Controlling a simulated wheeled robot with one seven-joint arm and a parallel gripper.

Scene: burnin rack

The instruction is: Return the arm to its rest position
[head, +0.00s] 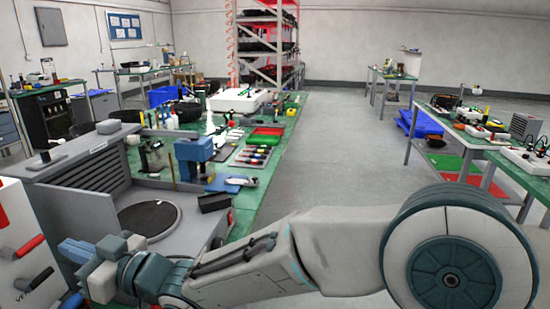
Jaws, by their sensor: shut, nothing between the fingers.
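My arm reaches across the bottom of the head view from the large round joint at right to the lower left. My gripper (76,254) is at its left end, shut and empty. It is in front of the open chamber of a grey cabinet and just right of a white panel (22,245) with red and dark handles. The fingertips are small and partly hidden by the wrist. My gripper appears apart from the panel, but the exact gap cannot be told.
The grey cabinet (95,165) holds a round dark plate (150,217). A green-topped bench (275,150) with tools and a blue press (193,158) stands behind it. Another bench (480,142) stands at right. A red-lit rack (265,45) is at the back. The central grey floor is clear.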

